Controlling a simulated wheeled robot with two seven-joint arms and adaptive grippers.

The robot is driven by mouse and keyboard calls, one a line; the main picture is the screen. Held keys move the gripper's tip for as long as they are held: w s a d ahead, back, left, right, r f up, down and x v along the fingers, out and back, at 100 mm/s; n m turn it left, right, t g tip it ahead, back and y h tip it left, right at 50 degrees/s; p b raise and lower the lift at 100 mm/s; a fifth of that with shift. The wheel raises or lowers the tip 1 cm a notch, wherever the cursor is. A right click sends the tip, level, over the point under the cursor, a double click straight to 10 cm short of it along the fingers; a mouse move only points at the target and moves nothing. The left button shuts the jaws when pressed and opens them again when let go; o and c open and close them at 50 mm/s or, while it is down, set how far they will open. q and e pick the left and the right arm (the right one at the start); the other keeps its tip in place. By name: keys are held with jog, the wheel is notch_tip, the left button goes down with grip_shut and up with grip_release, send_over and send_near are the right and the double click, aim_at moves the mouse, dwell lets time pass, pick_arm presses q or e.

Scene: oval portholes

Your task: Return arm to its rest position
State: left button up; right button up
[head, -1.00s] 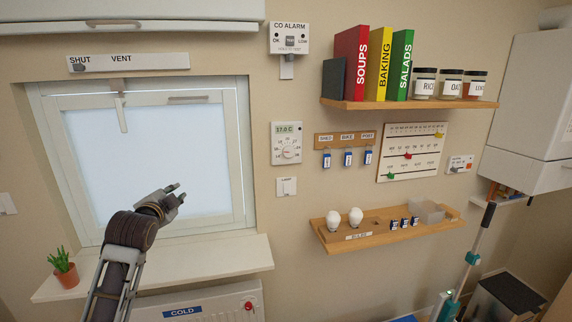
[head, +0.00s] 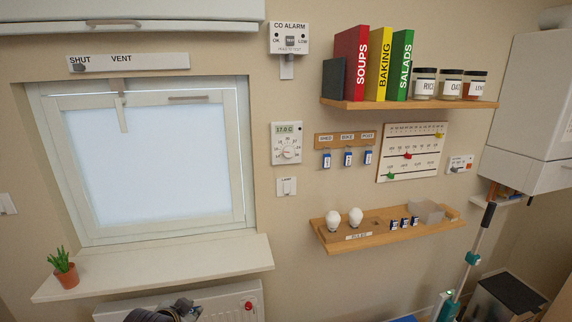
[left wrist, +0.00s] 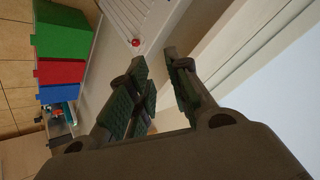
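My left arm shows only as a dark wrist and part of the left gripper (head: 186,308) at the bottom edge of the head view, in front of the radiator and below the window sill. In the left wrist view the fingers of the left gripper (left wrist: 158,75) stand apart with a gap between them and nothing held. The rest of the left arm is below the head view. My right gripper is in neither view.
The window sill (head: 150,268) with a potted cactus (head: 63,268) is above the gripper. The white radiator (head: 228,300) is behind it. A wooden shelf (head: 385,236) with bulbs is to the right. Green, red and blue boxes (left wrist: 62,72) show in the left wrist view.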

pick_arm(q)
jog(key=s+d+f+n+g, duration=0.25)
jog(key=s+f, duration=0.25)
jog(key=s, duration=0.5)
jog(key=s+d+f+n+g, duration=0.1)
jog(key=s+f+n+g, duration=0.15)
jog(key=s+f, duration=0.45)
jog(key=s+f+m+g+b, duration=0.1)
jog(key=s+f, duration=0.1)
jog(key=f, duration=1.5)
jog(key=s+f+g+b, duration=0.1)
jog(key=s+f, duration=0.2)
jog(key=f, duration=1.3)
jog(key=s+a+f+b, duration=0.1)
jog(key=s+a+f, duration=0.1)
jog(key=s+f, duration=0.9)
jog(key=s+a+f+b, duration=0.1)
jog(key=s+f, duration=0.9)
jog(key=shift+s+a+f+g, duration=0.35)
jog(key=shift+s+a+g, duration=0.05)
